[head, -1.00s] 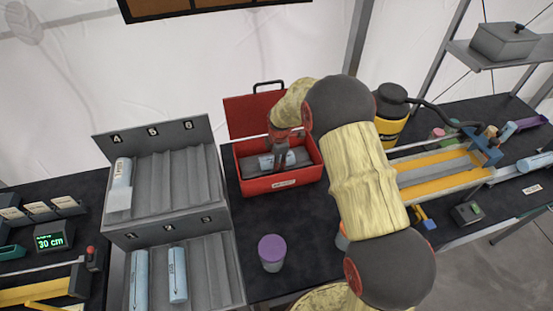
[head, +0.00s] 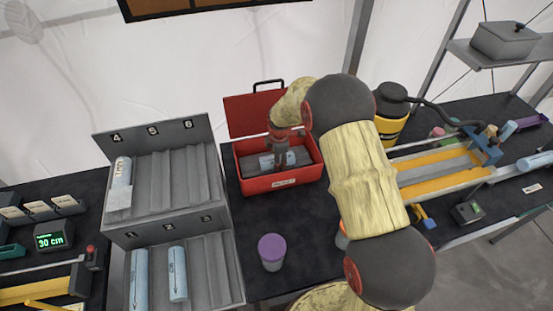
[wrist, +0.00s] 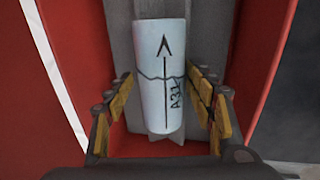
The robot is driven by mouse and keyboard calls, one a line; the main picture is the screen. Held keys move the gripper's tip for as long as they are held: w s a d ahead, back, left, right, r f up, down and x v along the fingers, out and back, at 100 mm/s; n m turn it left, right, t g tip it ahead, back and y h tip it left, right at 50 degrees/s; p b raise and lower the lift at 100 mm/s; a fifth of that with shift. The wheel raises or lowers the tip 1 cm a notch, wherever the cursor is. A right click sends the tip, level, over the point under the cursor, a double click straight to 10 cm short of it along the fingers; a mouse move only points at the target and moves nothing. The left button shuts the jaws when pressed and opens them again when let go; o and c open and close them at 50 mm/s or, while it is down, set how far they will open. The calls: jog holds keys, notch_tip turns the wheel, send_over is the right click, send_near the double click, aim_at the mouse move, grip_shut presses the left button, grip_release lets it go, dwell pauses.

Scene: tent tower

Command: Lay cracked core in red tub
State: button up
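The cracked core (wrist: 160,90) is a pale cylinder marked with an arrow and "A31". A dark jagged crack line runs across it. It lies in a grey trough inside the red tub (head: 303,181), and it also shows in the head view (head: 267,161). My gripper (wrist: 160,85) is down in the tub, with one finger at each side of the core. In the head view my gripper (head: 279,163) hides part of the core.
The tub's lid (head: 250,115) stands open behind it. A grey rack (head: 165,225) with several light cylinders stands to the left. A purple-lidded jar (head: 272,252) stands in front. A yellow-and-black canister (head: 391,115) stands to the right. Dark tabletop is free around the jar.

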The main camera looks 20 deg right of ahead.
jog(key=shift+o, duration=0.9)
notch_tip(320, 180, up, 12)
jog(key=s, duration=0.2)
jog(key=shift+s+f, duration=0.15)
jog(key=shift+s, duration=0.05)
jog(key=s+r+m+t+b, duration=0.1)
jog(key=s+r+m, duration=0.3)
jog(key=s, duration=0.8)
jog(key=s+r+m+t+b, duration=0.1)
jog(key=s+r+m+b, duration=0.3)
jog(key=s+m, duration=0.4)
jog(key=s+r+m+t+b, duration=0.1)
jog(key=s+r+m, duration=0.5)
jog(key=s, duration=1)
jog(key=shift+b, duration=0.7)
